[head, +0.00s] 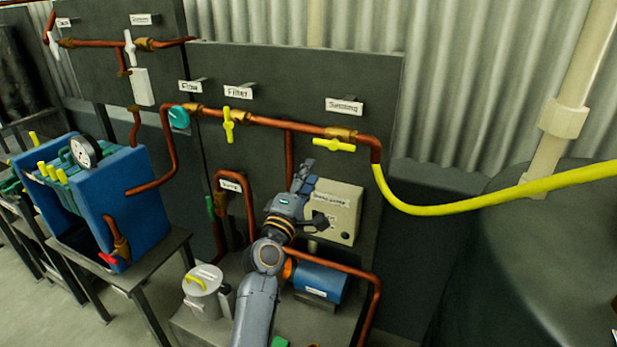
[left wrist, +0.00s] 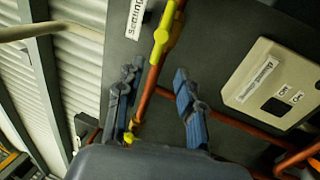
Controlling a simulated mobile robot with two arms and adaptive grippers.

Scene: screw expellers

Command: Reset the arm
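My left arm rises from the bottom middle of the head view. Its gripper (head: 314,196) is in front of the dark panel, beside a beige control box (head: 346,208), and partly covers that box's left side. In the left wrist view the two blue-grey fingers of my left gripper (left wrist: 156,76) stand well apart, with nothing held between them. A copper pipe (left wrist: 148,88) shows between the fingers, behind them; I cannot tell the gap. The control box (left wrist: 270,85) is to their right. My right gripper is in neither view.
A copper pipe (head: 268,122) with a yellow valve handle (head: 334,145) runs along the panel above the gripper. A yellow hose (head: 480,207) leads right. A blue motor (head: 319,281) and a grey pot (head: 203,290) stand below. A blue tank unit (head: 132,195) is at left.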

